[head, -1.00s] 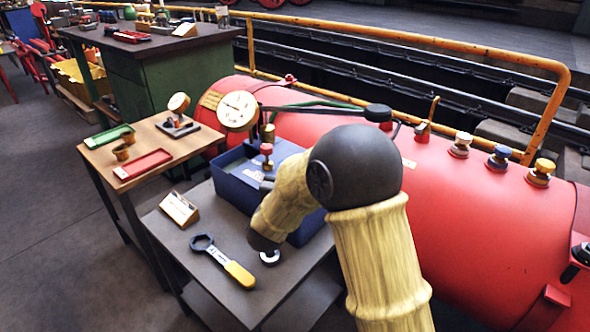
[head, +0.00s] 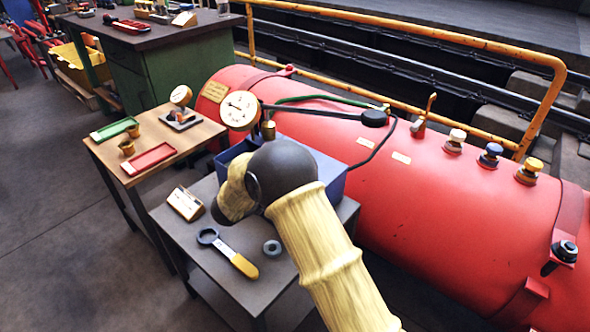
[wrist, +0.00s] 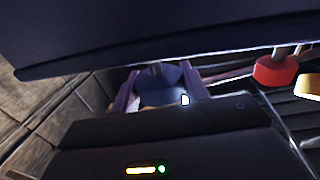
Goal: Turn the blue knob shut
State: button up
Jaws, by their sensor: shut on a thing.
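In the wrist view a rounded dark blue knob (wrist: 160,76) sits between the two purple-looking fingers of my gripper (wrist: 160,90). The gripper is shut on it, with one finger at each side. In the head view my own arm hides the gripper and the held knob, over the blue box (head: 334,178) on the small grey table. A separate blue-capped valve (head: 490,155) stands on the red tank, well right of my arm and untouched.
A red knob (wrist: 276,70) is right of my gripper in the wrist view. A gauge (head: 240,110) stands behind my arm. A wrench (head: 228,252), a grey nut (head: 272,247) and a small sign (head: 185,203) lie on the table. The red tank (head: 420,185) runs along the right.

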jog(key=o, duration=1)
jog(key=p+v, duration=0.3)
jog(key=v, duration=1.4)
jog(key=shift+s+a, duration=0.1)
jog(key=shift+s, duration=0.1)
